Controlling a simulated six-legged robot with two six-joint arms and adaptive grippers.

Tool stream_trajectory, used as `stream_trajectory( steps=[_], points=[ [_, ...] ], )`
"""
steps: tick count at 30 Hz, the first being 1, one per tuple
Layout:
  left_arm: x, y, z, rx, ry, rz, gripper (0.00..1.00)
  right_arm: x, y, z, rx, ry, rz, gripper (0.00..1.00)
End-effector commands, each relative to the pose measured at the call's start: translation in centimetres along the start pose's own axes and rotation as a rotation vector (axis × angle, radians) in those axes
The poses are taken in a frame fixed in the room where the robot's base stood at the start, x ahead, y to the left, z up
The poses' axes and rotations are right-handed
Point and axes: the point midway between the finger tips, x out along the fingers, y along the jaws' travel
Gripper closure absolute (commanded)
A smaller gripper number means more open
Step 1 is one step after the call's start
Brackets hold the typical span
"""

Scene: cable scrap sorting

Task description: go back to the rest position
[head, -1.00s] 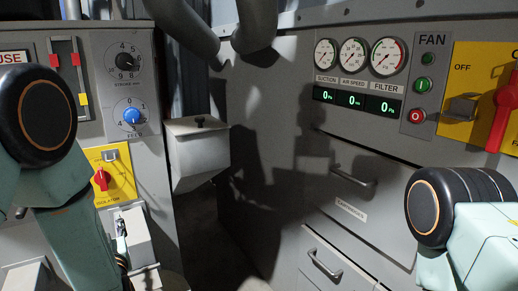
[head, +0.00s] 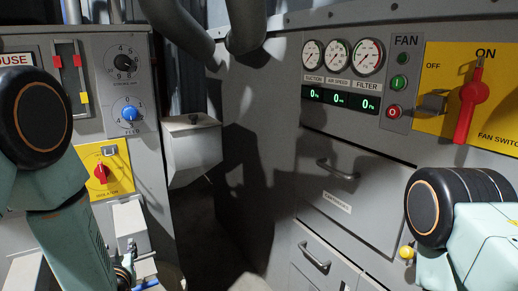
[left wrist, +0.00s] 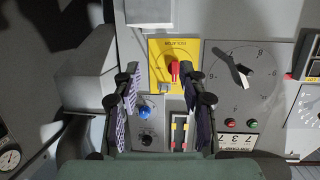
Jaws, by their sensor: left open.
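My left arm comes down the left side of the head view. My left gripper (head: 138,274) shows only in part at the bottom edge, below the yellow isolator plate (head: 104,173) with its red handle. In the left wrist view my left gripper (left wrist: 161,88) is open, with nothing between its fingers. Behind them is the panel with the isolator plate (left wrist: 173,66), a blue knob (left wrist: 145,112) and a large dial (left wrist: 241,77). My right arm shows at the lower right of the head view; its gripper is out of frame.
A grey box (head: 192,150) juts out beside a dark gap between the cabinets. The right cabinet has drawer handles (head: 337,170), gauges (head: 340,55) and a yellow fan switch plate (head: 495,110) with a red lever (head: 471,102). A small yellow knob (head: 407,252) is close to my right arm.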

Motion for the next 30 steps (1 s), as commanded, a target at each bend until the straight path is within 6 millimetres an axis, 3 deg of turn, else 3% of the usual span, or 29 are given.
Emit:
stream_trajectory(
  steps=[5,8,12,18,21,24,27,30],
  points=[
    [-2.5,0.5,6.5,0.051,-0.227,0.073,0.58,0.0,0.0,0.0,0.000,0.000,0.000,0.60],
    [-5.2,0.4,11.1,0.093,-0.386,0.117,0.58,0.0,0.0,0.0,0.000,0.000,0.000,0.60],
    [-11.0,-0.6,18.3,0.166,-0.650,0.179,0.58,0.0,0.0,0.0,0.000,0.000,0.000,0.60],
    [-21.1,-3.4,26.1,0.268,-1.007,0.246,0.58,0.0,0.0,0.0,0.000,0.000,0.000,0.60],
    [-25.9,-5.0,28.6,0.308,-1.150,0.268,0.58,0.0,0.0,0.0,0.000,0.000,0.000,0.60],
    [-29.3,-6.3,30.1,0.332,-1.242,0.278,0.58,0.0,0.0,0.0,0.000,0.000,0.000,0.60],
    [-31.0,-7.2,31.1,0.342,-1.287,0.272,0.58,0.0,0.0,0.0,0.000,0.000,0.000,0.60],
    [-31.4,-7.5,31.6,0.345,-1.300,0.268,0.58,0.0,0.0,0.0,0.000,0.000,0.000,0.60]
  ],
)
